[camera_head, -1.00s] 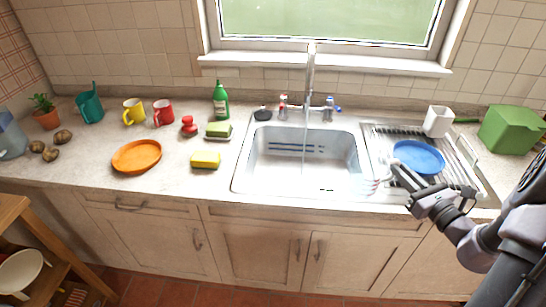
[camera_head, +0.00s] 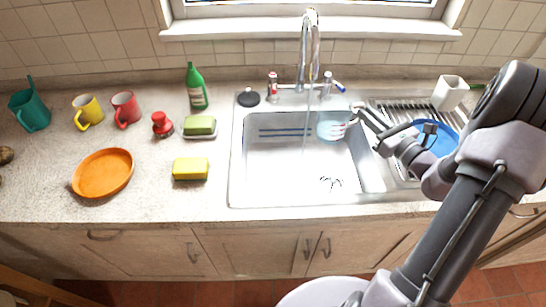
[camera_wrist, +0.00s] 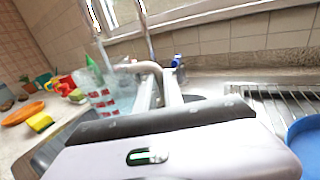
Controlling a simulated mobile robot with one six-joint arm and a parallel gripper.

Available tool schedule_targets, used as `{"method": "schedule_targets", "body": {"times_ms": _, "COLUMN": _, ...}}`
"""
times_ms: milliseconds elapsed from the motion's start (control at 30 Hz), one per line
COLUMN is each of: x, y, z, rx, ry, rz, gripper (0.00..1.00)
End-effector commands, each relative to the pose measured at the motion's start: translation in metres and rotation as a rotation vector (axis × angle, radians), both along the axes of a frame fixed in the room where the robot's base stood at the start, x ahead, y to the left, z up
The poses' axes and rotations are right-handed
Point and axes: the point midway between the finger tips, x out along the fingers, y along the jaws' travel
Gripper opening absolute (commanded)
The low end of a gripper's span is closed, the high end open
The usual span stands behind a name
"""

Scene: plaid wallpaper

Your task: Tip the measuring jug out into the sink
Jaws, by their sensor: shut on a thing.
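The measuring jug (camera_head: 331,129) is clear and pale blue, over the back right part of the sink. In the wrist view the jug (camera_wrist: 108,101) shows red markings and stands at the left, beyond my jaws. My gripper (camera_head: 357,110) reaches in from the right and is shut on the jug at its right side. The exact grip and the jug's contents are hard to make out. I cannot tell its tilt surely. The sink (camera_head: 275,180) is a pale rectangular basin with small dark marks on its floor.
The tap (camera_head: 308,50) stands behind the sink, close to the jug; a thin pale stream seems to fall from it. A drying rack (camera_head: 390,106) with a blue plate (camera_head: 443,140) is at right. A yellow sponge (camera_head: 190,169) and orange dish (camera_head: 103,172) lie left.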

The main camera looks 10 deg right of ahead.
Motion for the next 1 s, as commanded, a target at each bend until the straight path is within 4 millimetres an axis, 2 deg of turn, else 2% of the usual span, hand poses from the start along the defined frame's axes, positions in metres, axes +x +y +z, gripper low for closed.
{"method": "schedule_targets", "body": {"times_ms": 33, "x": 0.0, "y": 0.0, "z": -0.011, "rx": 0.002, "ry": 0.001, "rz": 0.0, "gripper": 0.0}}
{"method": "schedule_targets", "body": {"times_ms": 433, "x": 0.0, "y": 0.0, "z": -0.063, "rx": 0.003, "ry": 0.001, "rz": 0.0, "gripper": 0.0}}
{"method": "schedule_targets", "body": {"times_ms": 1000, "x": -0.002, "y": -0.001, "z": -0.066, "rx": -0.042, "ry": -0.003, "rz": 0.008, "gripper": 0.0}}
